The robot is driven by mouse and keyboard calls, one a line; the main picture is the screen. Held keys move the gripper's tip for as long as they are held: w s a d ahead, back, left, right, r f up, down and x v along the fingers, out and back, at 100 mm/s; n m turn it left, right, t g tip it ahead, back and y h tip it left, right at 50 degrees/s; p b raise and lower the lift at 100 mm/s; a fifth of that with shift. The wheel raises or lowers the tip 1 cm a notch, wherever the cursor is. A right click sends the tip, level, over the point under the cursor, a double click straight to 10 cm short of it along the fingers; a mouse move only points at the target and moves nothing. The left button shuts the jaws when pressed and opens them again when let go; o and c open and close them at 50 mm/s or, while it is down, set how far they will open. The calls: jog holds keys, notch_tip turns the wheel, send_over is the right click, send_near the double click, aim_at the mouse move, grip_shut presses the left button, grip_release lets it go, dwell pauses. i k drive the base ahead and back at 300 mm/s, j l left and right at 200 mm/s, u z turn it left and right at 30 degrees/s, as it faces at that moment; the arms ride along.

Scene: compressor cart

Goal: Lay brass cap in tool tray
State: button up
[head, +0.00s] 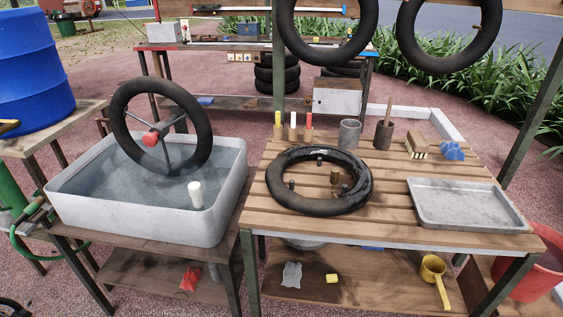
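A grey metal tray (422,209), which looks like the tool tray, lies flat at the right end of the slatted wooden bench. No items show in it. A black inner tube (283,197) lies on the middle of the bench. A small brass-coloured piece (335,178), possibly the brass cap, stands upright inside the tube's ring, near its right side. A few small dark pieces also show in or by the ring, too small to identify. My gripper is not in view.
A water-filled grey tub (150,229) with a wheel (199,120) stands left of the bench. Tyres hang above. Bare slats separate tube and tray.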

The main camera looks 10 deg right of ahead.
aim_at(453, 216)
jog(key=j+z, duration=0.1)
jog(key=z, duration=0.25)
jog(key=j+z, duration=0.1)
jog(key=z, duration=0.25)
jog(key=j+z, duration=0.15)
jog(key=z, duration=0.15)
jog(key=j+z, duration=0.3)
jog(key=j, duration=0.25)
jog(key=j+z, duration=0.3)
jog(key=j, duration=0.3)
jog(key=k+j, duration=0.1)
jog(key=j, duration=0.35)
jog(key=k+j, duration=0.1)
jog(key=j, duration=0.3)
jog(key=i, duration=0.95)
